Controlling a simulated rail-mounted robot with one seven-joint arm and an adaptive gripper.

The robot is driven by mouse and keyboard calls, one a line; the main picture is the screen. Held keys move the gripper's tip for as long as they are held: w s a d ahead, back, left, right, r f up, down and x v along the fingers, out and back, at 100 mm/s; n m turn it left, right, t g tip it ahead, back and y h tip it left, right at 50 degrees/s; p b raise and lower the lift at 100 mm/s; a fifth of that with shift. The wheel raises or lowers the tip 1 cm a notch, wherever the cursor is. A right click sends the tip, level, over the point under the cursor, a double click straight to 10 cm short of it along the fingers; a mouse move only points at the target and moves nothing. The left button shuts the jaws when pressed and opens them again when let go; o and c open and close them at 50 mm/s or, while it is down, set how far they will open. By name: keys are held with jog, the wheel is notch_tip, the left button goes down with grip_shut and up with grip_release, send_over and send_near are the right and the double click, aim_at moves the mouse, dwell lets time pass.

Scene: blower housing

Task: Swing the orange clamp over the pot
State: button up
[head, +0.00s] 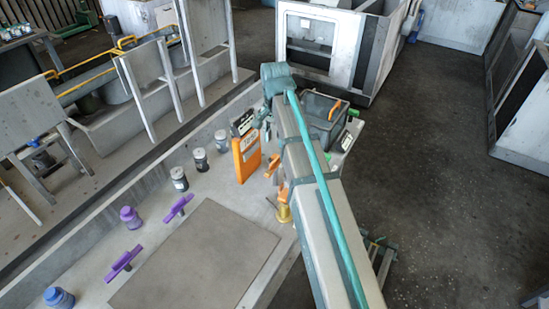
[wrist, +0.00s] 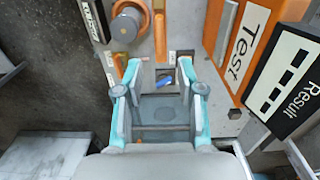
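In the wrist view my gripper (wrist: 159,70) is open, its two teal and grey fingers apart with nothing held between them. A grey round pot-like part (wrist: 127,27) stands ahead and to the left of the fingertips. An orange curved piece (wrist: 145,9) lies against its far right side, and a straight orange bar (wrist: 160,36) runs ahead of the gap between the fingers. A shorter orange piece (wrist: 120,65) sits by the left fingertip. I cannot tell which of these belong to the clamp. In the head view my arm hides the gripper; orange parts (head: 283,196) show beside it.
An orange Test case (head: 246,153) stands left of my arm, with a black Result sign (wrist: 286,80) near my right finger in the wrist view. A dark grey bin (head: 322,108) lies beyond the arm. A grey mat (head: 195,262) covers clear bench space.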

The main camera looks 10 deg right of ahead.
aim_at(275, 160)
notch_tip(275, 160, down, 10)
jog(key=p, duration=0.2)
jog(key=shift+f+p, duration=0.25)
jog(key=shift+p, duration=0.05)
grip_shut()
dwell(0.3)
